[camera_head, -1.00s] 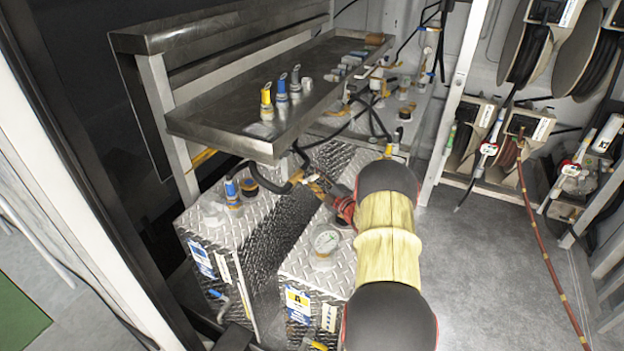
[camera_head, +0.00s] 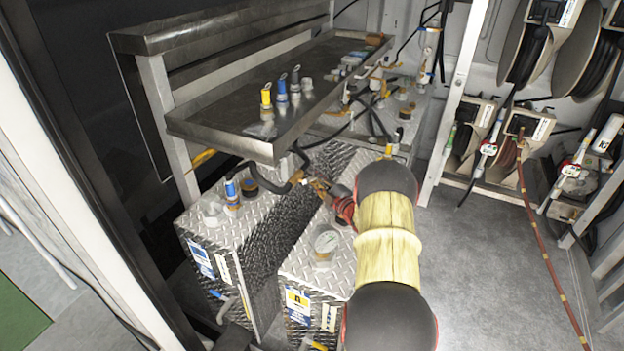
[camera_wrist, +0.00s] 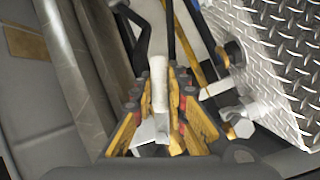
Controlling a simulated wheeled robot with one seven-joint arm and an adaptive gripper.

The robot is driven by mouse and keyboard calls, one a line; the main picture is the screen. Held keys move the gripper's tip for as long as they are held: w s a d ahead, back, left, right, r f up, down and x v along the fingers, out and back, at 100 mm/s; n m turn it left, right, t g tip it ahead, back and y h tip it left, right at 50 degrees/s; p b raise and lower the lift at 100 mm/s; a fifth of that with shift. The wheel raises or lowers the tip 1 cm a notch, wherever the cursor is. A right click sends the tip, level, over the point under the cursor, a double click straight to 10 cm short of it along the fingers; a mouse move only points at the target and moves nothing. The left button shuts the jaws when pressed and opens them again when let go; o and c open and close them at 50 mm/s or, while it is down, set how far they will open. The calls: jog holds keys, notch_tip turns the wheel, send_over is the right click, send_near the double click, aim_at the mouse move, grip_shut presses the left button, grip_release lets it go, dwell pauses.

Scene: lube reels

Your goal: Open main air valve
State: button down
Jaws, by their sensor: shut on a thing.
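In the wrist view, the yellow fingers of my gripper (camera_wrist: 161,105) are shut around a pale bar (camera_wrist: 158,88) that runs up between them. It may be the handle of the main air valve, but I cannot tell for sure; the valve body is not clearly visible. In the head view, my gripper (camera_head: 318,189) is small and partly hidden by my arm.
Two diamond-plate tanks (camera_head: 215,232) stand below a steel tray shelf (camera_head: 215,122) holding several bottles. In the wrist view, a diamond-plate wall (camera_wrist: 285,50) and a brass-and-silver fitting (camera_wrist: 243,122) are close on the right. Hose reels (camera_head: 530,45) hang at the right, with open floor before them.

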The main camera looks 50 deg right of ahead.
jog(key=shift+d+f+n+b, duration=0.1)
jog(key=shift+n+b, duration=0.2)
jog(key=shift+b, duration=0.8)
jog(key=shift+r+n+t+b, duration=0.2)
jog(key=shift+n+t+b, duration=0.2)
jog(key=shift+b, duration=0.8)
jog(key=r+n+t+b, duration=0.1)
jog(key=n+b, duration=0.1)
jog(key=b, duration=0.3)
jog(key=shift+d, duration=0.1)
jog(key=shift+r+n+b, duration=0.45)
jog(key=shift+n+b, duration=0.05)
jog(key=shift+b, duration=0.2)
jog(key=c, duration=1.8)
grip_release()
jog(key=shift+r, duration=0.1)
jog(key=shift+o, duration=0.2)
jog(key=v, duration=1.1)
jog(key=shift+s+f, duration=0.25)
jog(key=shift+s, duration=0.1)
